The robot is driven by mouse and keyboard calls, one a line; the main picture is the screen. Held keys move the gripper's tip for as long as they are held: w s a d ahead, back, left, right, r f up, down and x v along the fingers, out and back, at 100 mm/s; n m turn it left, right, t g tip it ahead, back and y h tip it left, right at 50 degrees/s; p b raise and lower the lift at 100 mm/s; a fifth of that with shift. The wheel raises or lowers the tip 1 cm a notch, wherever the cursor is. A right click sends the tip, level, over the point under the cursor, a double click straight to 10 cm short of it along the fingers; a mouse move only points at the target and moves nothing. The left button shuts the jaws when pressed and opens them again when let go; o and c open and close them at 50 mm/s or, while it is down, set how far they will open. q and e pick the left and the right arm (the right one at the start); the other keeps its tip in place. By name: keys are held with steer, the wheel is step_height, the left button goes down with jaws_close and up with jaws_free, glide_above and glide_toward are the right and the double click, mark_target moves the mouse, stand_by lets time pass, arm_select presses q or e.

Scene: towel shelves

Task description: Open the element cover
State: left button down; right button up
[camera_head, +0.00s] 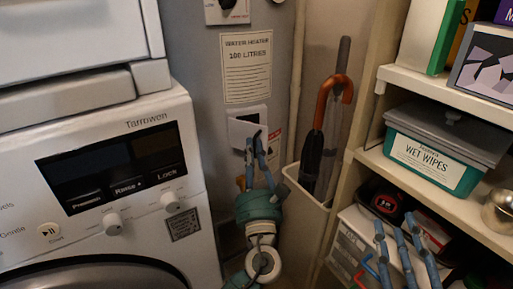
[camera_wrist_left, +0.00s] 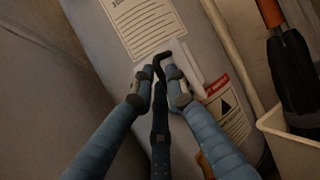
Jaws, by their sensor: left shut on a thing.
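The element cover (camera_head: 239,129) is a small white panel on the grey water heater, below the "WATER HEATER 100 LITRES" label. Part of it shows in the left wrist view (camera_wrist_left: 188,62). The fingers and tool hide part of the cover. My right gripper (camera_head: 397,228) is at the lower right before the shelves, its fingers apart and empty.
A washing machine (camera_head: 120,150) stands left of the heater (camera_head: 212,90). To the right, a white bin (camera_head: 308,188) holds an umbrella (camera_head: 325,110). Shelves (camera_head: 400,178) carry a wet wipes box (camera_head: 430,160). A warning label (camera_wrist_left: 226,118) is beside the cover.

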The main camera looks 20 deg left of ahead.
arm_select(q)
steer(key=shift+s+a+r+n+y, duration=0.1)
steer(key=shift+a+r+n+y, duration=0.05)
steer(key=shift+a, duration=0.25)
steer(key=shift+a+r+n+y, duration=0.1)
steer(key=shift+a+n+y, duration=0.05)
steer(key=shift+a, duration=0.2)
steer(key=c, duration=2)
jaws_free()
steer(key=shift+o, duration=1.4)
steer(key=shift+a+f, duration=0.2)
steer(key=shift+a, duration=0.1)
steer(key=v, duration=1.2)
steer(key=shift+d+r, duration=0.2)
steer(key=shift+d, duration=0.05)
